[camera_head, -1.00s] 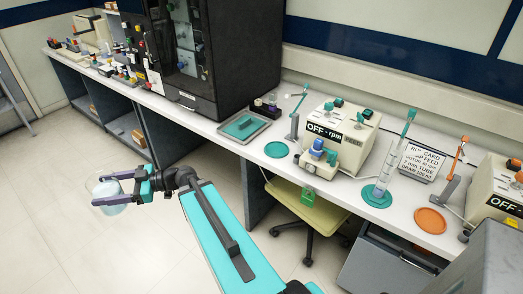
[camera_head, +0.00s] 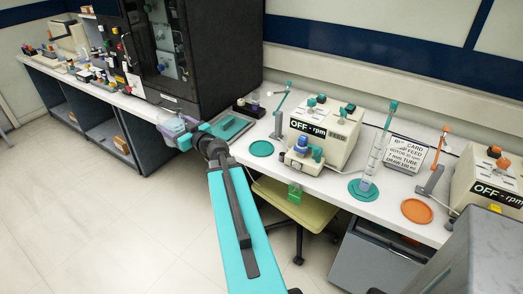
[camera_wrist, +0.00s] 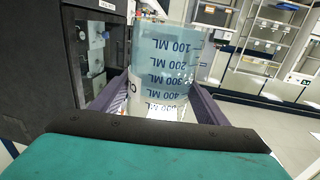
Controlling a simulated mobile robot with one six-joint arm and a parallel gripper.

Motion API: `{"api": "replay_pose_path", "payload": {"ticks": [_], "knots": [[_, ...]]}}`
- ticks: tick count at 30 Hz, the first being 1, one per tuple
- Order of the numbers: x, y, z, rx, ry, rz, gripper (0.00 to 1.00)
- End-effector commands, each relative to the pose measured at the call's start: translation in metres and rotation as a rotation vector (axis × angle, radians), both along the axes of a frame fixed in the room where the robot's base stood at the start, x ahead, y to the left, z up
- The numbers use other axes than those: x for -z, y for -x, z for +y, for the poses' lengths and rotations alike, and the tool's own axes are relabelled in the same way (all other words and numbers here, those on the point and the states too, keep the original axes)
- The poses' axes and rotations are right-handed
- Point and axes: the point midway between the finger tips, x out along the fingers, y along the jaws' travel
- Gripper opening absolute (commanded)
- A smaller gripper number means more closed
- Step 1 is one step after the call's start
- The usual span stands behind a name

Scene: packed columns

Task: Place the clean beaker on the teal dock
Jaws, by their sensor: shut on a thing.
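My gripper (camera_head: 174,127) is shut on a clear beaker (camera_wrist: 165,65) with blue volume marks. The wrist view shows the beaker between the two purple-grey fingers, its lettering upside down in that picture. In the head view the gripper and beaker are at the bench's front edge, by the black cabinet. A teal square pad in a grey tray (camera_head: 249,123) lies just right of the gripper, partly hidden by it. A flat, empty teal disc (camera_head: 261,148) lies farther right. Another teal disc (camera_head: 356,194) bears a tall cylinder. Which of these is the dock I cannot tell.
The black cabinet (camera_head: 205,50) stands close behind the gripper. Small dark holders (camera_head: 245,108) and a teal-armed stand (camera_head: 280,115) are behind the tray and disc. A cream OFF-rpm machine (camera_head: 325,130) stands right of them. An orange disc (camera_head: 417,211) is farther right.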

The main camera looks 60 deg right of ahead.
Motion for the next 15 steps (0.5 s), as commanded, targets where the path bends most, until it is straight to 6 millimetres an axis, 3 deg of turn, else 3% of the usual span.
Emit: {"api": "replay_pose_path", "payload": {"ticks": [3,15], "knots": [[0.001,0.017,-0.048,0.116,-0.002,-0.002,0.26],[0.016,0.098,-0.186,0.477,-0.002,-0.002,0.26]]}}
